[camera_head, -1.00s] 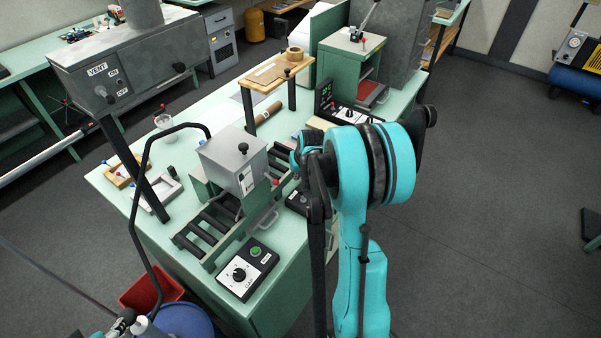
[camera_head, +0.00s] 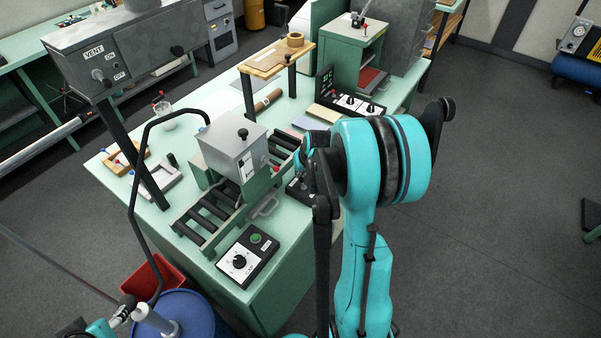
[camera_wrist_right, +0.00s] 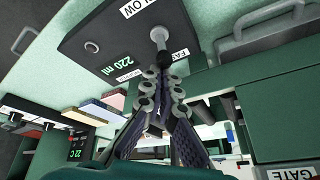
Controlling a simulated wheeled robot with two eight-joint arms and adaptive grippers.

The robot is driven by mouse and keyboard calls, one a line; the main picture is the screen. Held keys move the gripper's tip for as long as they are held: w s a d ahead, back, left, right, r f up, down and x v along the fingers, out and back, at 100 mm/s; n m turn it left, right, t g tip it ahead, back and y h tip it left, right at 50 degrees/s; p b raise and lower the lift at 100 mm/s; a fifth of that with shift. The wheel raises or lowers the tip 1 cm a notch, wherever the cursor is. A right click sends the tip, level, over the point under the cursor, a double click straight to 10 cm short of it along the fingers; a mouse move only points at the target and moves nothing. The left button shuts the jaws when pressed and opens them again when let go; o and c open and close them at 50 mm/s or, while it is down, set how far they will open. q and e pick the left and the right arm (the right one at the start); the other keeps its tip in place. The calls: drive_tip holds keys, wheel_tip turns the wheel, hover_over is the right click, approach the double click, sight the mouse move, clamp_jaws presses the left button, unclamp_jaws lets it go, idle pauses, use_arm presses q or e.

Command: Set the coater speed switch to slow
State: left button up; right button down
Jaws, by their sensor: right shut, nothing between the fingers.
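The switch box, a dark panel (camera_wrist_right: 110,40), fills the top of the right wrist view. It has a "220 ml" readout, a label ending in "LOW" and a partly covered label starting "FA". A metal toggle lever (camera_wrist_right: 158,35) stands between the labels; its exact tilt is unclear. My right gripper (camera_wrist_right: 163,68) is shut and empty, its tips at the "FA" side close to the lever; contact cannot be told. In the head view the box (camera_head: 296,190) is partly hidden by my right gripper (camera_head: 302,163). My left gripper (camera_head: 127,306) shows only partly at lower left.
The grey hopper (camera_head: 232,150) stands over the roller bed (camera_head: 208,218) left of the box. A dial box (camera_head: 247,256) with a green button lies nearer the front edge. A knob panel (camera_head: 348,103) stands behind. A bent black rail (camera_head: 133,200) crosses the left.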

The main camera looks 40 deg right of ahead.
drive_tip(key=shift+s, duration=0.15)
drive_tip(key=shift+s+d+t+b, duration=0.1)
drive_tip(key=shift+s+t+b, duration=0.1)
drive_tip(key=shift+t+b, duration=0.4)
drive_tip(key=t+b, duration=0.1)
drive_tip(key=s+t+b, duration=0.1)
drive_tip(key=shift+s+d+t+y, duration=0.2)
drive_tip(key=shift+s+t+y, duration=0.1)
drive_tip(key=shift+y, duration=0.1)
drive_tip(key=shift+s+d+b, duration=0.1)
drive_tip(key=shift+s+b, duration=0.3)
drive_tip(key=shift+b, duration=0.05)
drive_tip(key=shift+w+a+f+b, duration=0.15)
drive_tip(key=shift+w, duration=0.25)
drive_tip(key=shift+w+a+f+b, duration=0.1)
drive_tip(key=shift+w+b, duration=0.05)
drive_tip(key=shift+w, duration=0.2)
